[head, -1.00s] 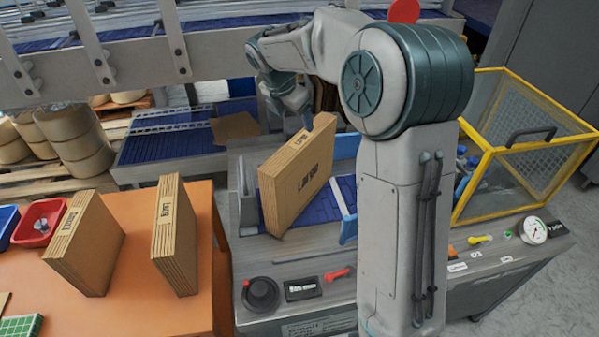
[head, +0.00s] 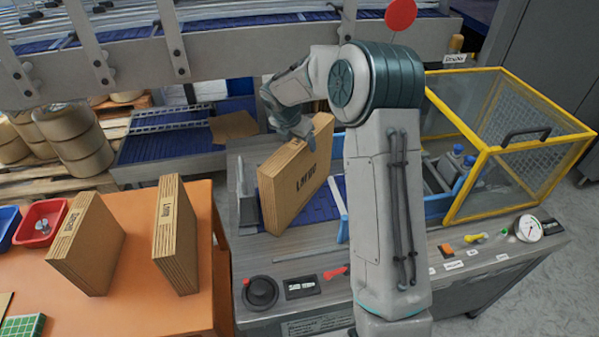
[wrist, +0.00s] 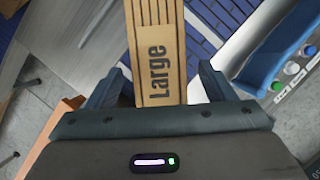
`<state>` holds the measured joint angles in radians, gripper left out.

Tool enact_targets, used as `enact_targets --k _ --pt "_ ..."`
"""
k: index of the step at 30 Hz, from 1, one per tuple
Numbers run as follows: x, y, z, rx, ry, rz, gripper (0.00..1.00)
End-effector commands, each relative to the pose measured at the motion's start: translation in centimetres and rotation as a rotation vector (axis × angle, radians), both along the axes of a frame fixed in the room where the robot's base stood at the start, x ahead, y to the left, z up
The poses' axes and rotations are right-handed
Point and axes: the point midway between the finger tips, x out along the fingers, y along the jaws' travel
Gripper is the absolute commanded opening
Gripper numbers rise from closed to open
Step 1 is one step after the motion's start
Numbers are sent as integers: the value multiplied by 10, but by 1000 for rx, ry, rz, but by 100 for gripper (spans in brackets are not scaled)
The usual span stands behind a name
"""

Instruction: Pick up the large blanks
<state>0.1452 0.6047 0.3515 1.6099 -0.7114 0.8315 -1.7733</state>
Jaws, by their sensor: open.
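A bundle of large blanks (head: 297,184), brown cardboard marked "Large", stands upright on the blue belt of the machine in the head view. In the wrist view the blanks (wrist: 158,50) lie between the two fingers of my gripper (wrist: 158,88), with a gap on each side. My gripper is open; in the head view it is at the top of the bundle, partly hidden behind it. Two more bundles stand on the orange table: a left bundle (head: 88,245) and a right bundle (head: 176,238). The small print on these is hard to read.
The orange table (head: 130,312) also holds a red bin (head: 40,222) and a blue bin at the left. A yellow-framed guard cage (head: 510,140) stands to the right. A black knob (head: 261,293) and a gauge (head: 528,228) sit on the machine's front.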

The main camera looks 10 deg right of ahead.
Motion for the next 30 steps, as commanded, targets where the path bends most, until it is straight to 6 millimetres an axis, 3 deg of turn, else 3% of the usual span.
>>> enact_targets --k 6,13,14,22,30 --pt "6 -6 -23 0 2 1 76" --pt "7 -7 -25 -1 -1 0 76" --pt "7 -7 -25 -1 -1 0 74" --pt "7 -7 -24 0 0 0 0" --pt "8 -7 -22 -1 -4 0 0"
